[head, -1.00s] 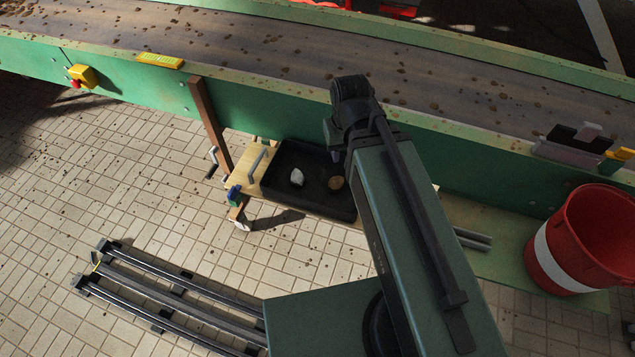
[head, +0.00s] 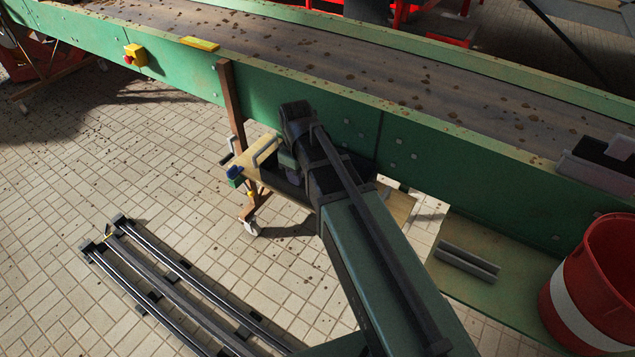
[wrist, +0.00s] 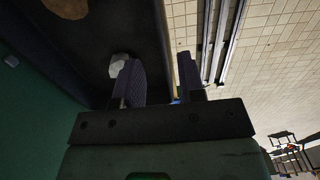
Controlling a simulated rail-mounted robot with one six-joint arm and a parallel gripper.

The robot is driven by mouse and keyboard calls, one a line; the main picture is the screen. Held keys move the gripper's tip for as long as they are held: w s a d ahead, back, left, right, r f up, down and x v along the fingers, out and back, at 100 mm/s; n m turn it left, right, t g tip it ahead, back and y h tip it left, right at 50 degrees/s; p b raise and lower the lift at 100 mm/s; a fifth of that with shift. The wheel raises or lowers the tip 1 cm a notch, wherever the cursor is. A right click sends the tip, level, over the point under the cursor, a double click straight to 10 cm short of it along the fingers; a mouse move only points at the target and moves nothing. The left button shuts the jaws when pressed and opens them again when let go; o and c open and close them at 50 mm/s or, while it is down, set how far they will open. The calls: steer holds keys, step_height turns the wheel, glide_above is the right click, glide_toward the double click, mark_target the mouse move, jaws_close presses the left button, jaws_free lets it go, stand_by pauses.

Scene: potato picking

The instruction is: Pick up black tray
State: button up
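The black tray (head: 285,187) sits on a small wooden cart beside the green conveyor, mostly hidden by my arm in the head view. In the wrist view the tray (wrist: 115,25) fills the upper left, with a whitish stone (wrist: 120,65) and a brown potato (wrist: 68,8) inside. My gripper (wrist: 160,80) is open, with two dark fingers apart. In that view the tray's side wall runs up between the fingers, one finger over the inside and one over the outside. I cannot tell how far down they reach. In the head view my gripper (head: 290,168) is over the tray.
The cart's wooden top (head: 246,158) has a metal handle at its left end. The green conveyor wall (head: 350,130) stands close behind. A red bin (head: 595,270) is at right. Rails (head: 180,285) lie on the tiled floor, which is otherwise clear at left.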

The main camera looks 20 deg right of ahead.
mark_target(300, 200)
step_height(300, 200, down, 9)
steer(key=b, duration=0.6)
steer(key=shift+w+a+r+b, duration=0.1)
steer(key=shift+r+b, duration=0.1)
steer(key=shift+b, duration=0.2)
steer(key=shift+r, duration=0.25)
jaws_close()
